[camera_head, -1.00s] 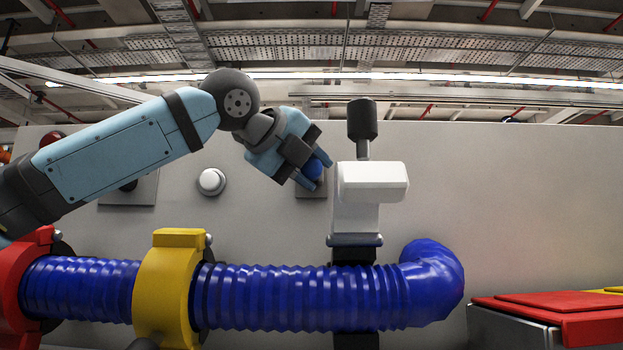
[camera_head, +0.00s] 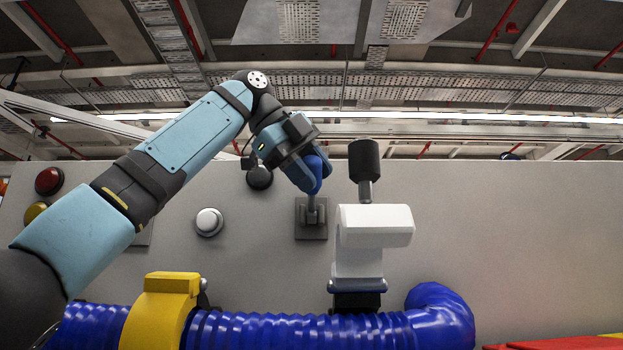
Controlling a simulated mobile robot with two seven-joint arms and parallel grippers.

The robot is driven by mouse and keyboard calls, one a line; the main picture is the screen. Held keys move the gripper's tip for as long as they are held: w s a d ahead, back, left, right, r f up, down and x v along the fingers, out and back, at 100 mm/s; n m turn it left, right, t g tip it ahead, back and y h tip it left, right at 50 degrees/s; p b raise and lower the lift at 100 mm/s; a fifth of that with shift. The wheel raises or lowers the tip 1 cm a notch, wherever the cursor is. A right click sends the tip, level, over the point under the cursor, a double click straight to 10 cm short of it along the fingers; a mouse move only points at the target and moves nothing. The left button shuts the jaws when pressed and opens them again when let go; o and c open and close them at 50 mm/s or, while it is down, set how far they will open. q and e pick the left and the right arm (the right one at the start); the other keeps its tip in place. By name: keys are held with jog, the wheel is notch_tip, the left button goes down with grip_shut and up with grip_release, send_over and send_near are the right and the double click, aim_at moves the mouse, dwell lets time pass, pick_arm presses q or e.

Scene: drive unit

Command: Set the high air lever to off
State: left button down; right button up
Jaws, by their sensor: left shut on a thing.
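A lever with a blue knob (camera_head: 316,178) stands out from a square grey base plate (camera_head: 311,232) on the grey panel. A short grey stem shows between the knob and the plate, and the knob sits above the plate. My left gripper (camera_head: 309,172) comes in from the upper left and is shut on the blue knob. Its fingers partly hide the knob. No label is readable on the lever. My right gripper is not in view.
A white fixture (camera_head: 375,226) with a black-topped post (camera_head: 364,165) stands close right of the lever. A thick blue hose (camera_head: 300,330) with a yellow clamp (camera_head: 163,310) runs below. A white button (camera_head: 209,222) is on the panel's left.

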pick_arm(q)
jog(key=shift+a+r, duration=0.1)
jog(key=shift+r, duration=0.15)
dwell(0.3)
jog(key=c, duration=0.8)
grip_release()
jog(key=shift+w+f, duration=0.1)
jog(key=shift+w, duration=0.1)
jog(key=shift+o, duration=0.2)
jog(key=v, duration=1.1)
jog(key=shift+r, duration=0.4)
jog(key=shift+a, duration=0.35)
jog(key=shift+f, duration=0.1)
